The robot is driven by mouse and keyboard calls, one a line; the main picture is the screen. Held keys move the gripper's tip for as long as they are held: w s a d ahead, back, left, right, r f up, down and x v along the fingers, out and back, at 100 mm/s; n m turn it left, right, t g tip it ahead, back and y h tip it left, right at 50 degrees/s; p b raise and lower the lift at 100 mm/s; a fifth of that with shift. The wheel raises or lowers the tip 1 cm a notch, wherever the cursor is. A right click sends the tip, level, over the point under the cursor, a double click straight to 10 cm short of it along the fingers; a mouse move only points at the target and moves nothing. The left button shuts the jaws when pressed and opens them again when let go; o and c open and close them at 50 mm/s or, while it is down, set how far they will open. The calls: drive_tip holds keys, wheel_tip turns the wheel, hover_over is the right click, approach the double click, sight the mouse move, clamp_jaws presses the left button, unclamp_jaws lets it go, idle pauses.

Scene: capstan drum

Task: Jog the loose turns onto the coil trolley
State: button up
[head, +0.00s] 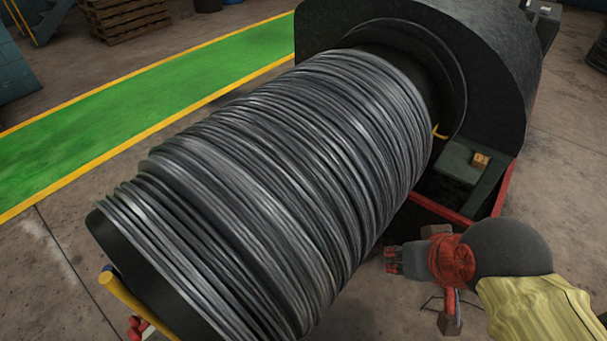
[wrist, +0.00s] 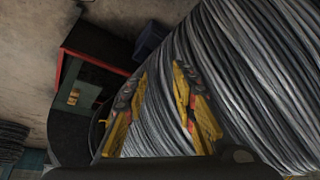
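A large drum wrapped in many turns of grey wire (head: 270,180) fills the middle of the head view, its black end face (head: 150,275) at lower left. The wire also fills the right of the wrist view (wrist: 265,75). Some turns near the lower-left end look uneven; I cannot tell which are loose. My gripper (head: 390,259) is right of the drum, low beside its flank. In the wrist view its yellow-sided fingers (wrist: 160,78) are apart, with wire visible behind the gap and nothing held. No coil trolley is clearly identifiable; a yellow bar (head: 125,297) shows below the drum end.
A black rounded housing (head: 480,70) stands behind the drum. A red-edged base with a small yellow box (head: 480,160) lies right of the drum, near my arm. A green walkway (head: 130,120) runs along the left. Bare concrete lies at right.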

drive_tip(key=c, duration=0.6)
clamp_jaws()
idle(0.8)
